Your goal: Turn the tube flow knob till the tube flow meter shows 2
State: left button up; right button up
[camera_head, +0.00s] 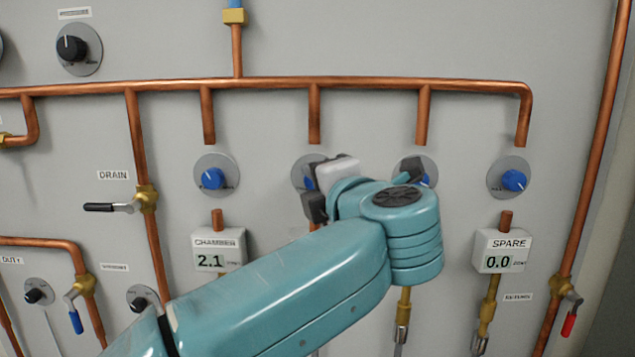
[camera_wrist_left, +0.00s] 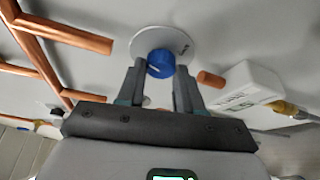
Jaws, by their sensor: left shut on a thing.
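My left gripper (camera_wrist_left: 160,73) is shut on a blue knob (camera_wrist_left: 158,65), with one finger on each side of it. In the head view this is the third blue knob (camera_head: 425,180) from the left, partly covered by a finger; my wrist hides the other finger. The knob sits on a round grey plate (camera_wrist_left: 178,38). The white meter (camera_wrist_left: 248,84) in line with it is seen at a slant, and its label and reading cannot be read. In the head view my arm hides this meter. My right gripper is not in view.
Other blue knobs are on the left (camera_head: 213,178) and right (camera_head: 513,180). The CHAMBER meter (camera_head: 218,251) reads 2.1 and the SPARE meter (camera_head: 500,250) reads 0.0. A copper pipe (camera_head: 270,84) runs above the knobs. A DRAIN valve lever (camera_head: 105,207) sticks out at left.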

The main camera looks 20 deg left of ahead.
pick_arm(q)
jog(key=shift+r, duration=0.1)
dwell(0.3)
jog(key=o, duration=1)
jog(key=shift+w, duration=0.15)
jog(key=shift+o, duration=0.2)
jog(key=b+v, duration=0.3)
jog(key=v, duration=1.3)
jog(key=shift+d, duration=0.15)
jog(key=shift+s+d, duration=0.1)
jog(key=shift+s, duration=0.1)
